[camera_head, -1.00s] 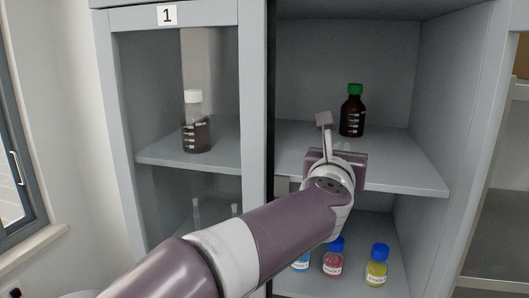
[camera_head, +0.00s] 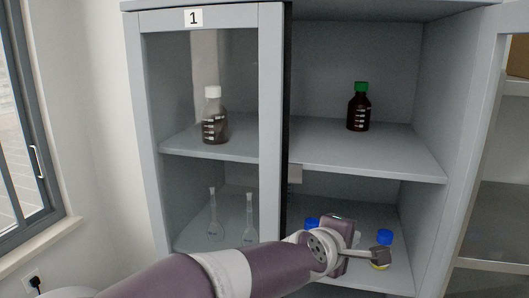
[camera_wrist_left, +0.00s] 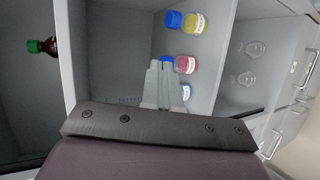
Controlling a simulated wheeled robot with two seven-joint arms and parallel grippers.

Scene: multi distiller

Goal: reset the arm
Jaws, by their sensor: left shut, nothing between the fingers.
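My left arm reaches in from the lower left in the head view. Its gripper (camera_head: 380,256) is shut and empty, in front of the open lower compartment and overlapping the blue-capped bottles there. In the left wrist view the closed grey fingers (camera_wrist_left: 160,78) point toward the cabinet, beside the pink bottle (camera_wrist_left: 184,64) as seen there. Whether they touch any bottle cannot be told. My right gripper is not in view.
The grey cabinet (camera_head: 270,130) has a glass door at left and an open right side. A brown green-capped bottle (camera_head: 359,108) stands on the upper shelf (camera_head: 390,158). A white-capped bottle (camera_head: 214,118) and two flasks (camera_head: 213,220) are behind glass. A yellow bottle (camera_wrist_left: 194,24) stands low.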

